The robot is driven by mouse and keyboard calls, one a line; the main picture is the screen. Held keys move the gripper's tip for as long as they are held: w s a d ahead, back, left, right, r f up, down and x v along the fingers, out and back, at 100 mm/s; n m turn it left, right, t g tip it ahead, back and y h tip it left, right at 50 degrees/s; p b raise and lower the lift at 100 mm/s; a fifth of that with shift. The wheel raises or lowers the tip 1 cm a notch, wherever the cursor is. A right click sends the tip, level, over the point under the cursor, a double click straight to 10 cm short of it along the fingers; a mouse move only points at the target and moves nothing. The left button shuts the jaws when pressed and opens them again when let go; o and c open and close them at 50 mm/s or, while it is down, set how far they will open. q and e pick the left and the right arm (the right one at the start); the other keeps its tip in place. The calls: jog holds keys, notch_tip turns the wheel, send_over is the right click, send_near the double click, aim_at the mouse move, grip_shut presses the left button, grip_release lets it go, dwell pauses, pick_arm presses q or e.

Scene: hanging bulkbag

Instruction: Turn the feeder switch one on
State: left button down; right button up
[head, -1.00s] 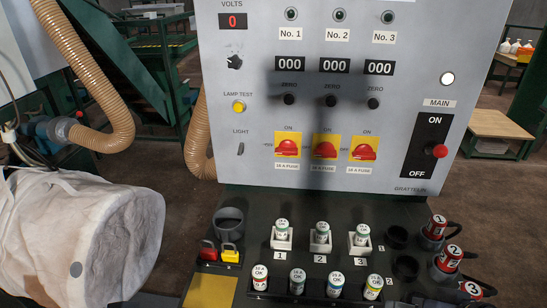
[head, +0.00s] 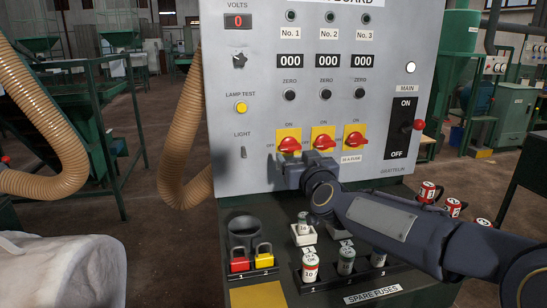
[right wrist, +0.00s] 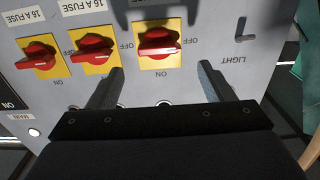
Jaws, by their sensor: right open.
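Feeder switch one is the leftmost red rotary knob (head: 289,144) on a yellow plate, below the No. 1 column. In the right wrist view the same knob (right wrist: 158,42) appears upside down, its handle lying across, in line with the OFF side rather than the ON mark. My right gripper (head: 291,170) is just below this switch in the head view. In the right wrist view its fingers (right wrist: 160,72) are open, spread wide with the knob centred just beyond their tips. No contact shows. My left gripper is not in view.
Two similar red knobs, the middle one (head: 323,139) and the right one (head: 355,137), sit close beside. The main switch (head: 403,127) is farther right. Below are fuse holders and two padlocks (head: 252,257). A ribbed hose (head: 185,130) hangs left of the panel.

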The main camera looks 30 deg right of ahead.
aim_at(292, 148)
jog(key=b+x, duration=0.1)
jog(key=x, duration=0.5)
jog(key=shift+w+d, duration=0.1)
jog(key=shift+w, duration=0.25)
jog(key=c, duration=1)
